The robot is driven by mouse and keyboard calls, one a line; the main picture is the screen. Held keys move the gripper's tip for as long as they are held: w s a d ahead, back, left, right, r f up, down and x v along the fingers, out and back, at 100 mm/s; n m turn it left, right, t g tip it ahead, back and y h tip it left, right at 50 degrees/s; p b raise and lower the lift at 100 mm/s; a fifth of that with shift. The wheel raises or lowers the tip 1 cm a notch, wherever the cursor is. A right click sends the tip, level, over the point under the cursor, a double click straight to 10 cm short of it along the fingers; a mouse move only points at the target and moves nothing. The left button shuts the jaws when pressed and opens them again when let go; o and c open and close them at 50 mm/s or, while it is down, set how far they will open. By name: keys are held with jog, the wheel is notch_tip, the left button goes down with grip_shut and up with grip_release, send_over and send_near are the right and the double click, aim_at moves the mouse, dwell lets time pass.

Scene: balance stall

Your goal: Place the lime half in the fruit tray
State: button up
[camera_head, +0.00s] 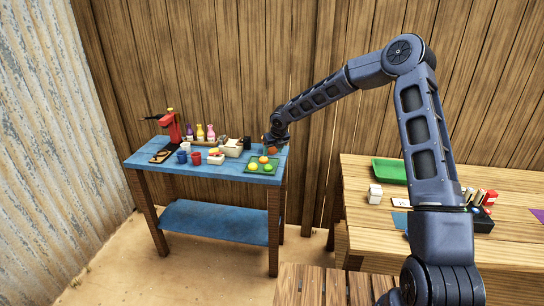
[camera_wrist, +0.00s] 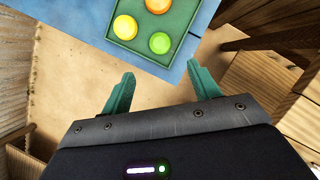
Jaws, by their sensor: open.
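A yellow fruit half (camera_wrist: 125,27) and an orange one (camera_wrist: 157,5) lie in the same tray. The tray (camera_head: 258,174) shows at the front right of the blue table in the head view, its fruits too small to tell apart surely. My gripper (camera_wrist: 162,87) is open, its teal fingers spread with nothing between them. In the wrist view it is apart from the tray and lime half.
The blue table (camera_head: 150,151) also holds a red press (camera_head: 172,127), several bottles (camera_head: 200,132), blue and red cups (camera_head: 196,158) and a white container (camera_head: 231,148). A wooden table (camera_head: 320,245) stands right, with an empty green tray (camera_head: 389,170). A plank wall is behind.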

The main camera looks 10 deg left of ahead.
jog(key=shift+s+r, duration=0.1)
jog(key=shift+r, duration=0.15)
jog(key=s+d+r+m+h, duration=0.2)
jog(key=s+d+r+m, duration=0.2)
jog(key=d+r+m, duration=0.45)
jog(key=s+d+r+m+t+h, duration=0.1)
jog(key=s+d+r+m, duration=0.4)
jog(key=d, duration=0.7)
jog(key=s+d+r+m+h, duration=0.2)
jog(key=s+d+r+m, duration=0.2)
jog(key=d+r+m, duration=0.45)
jog(key=s+d+r+m, duration=0.1)
jog(key=s+d+m, duration=0.5)
jog(key=s, duration=0.3)
jog(key=s+d+r+m+y, duration=0.1)
jog(key=s+d+m, duration=0.5)
jog(key=s+m, duration=0.2)
jog(key=s+d+m+y, duration=0.1)
jog(key=s+d+m, duration=0.5)
jog(key=s, duration=0.5)
jog(key=shift+s+d+r+m, duration=0.15)
jog(key=shift+s+r+m, duration=0.25)
jog(key=shift+m, duration=0.4)
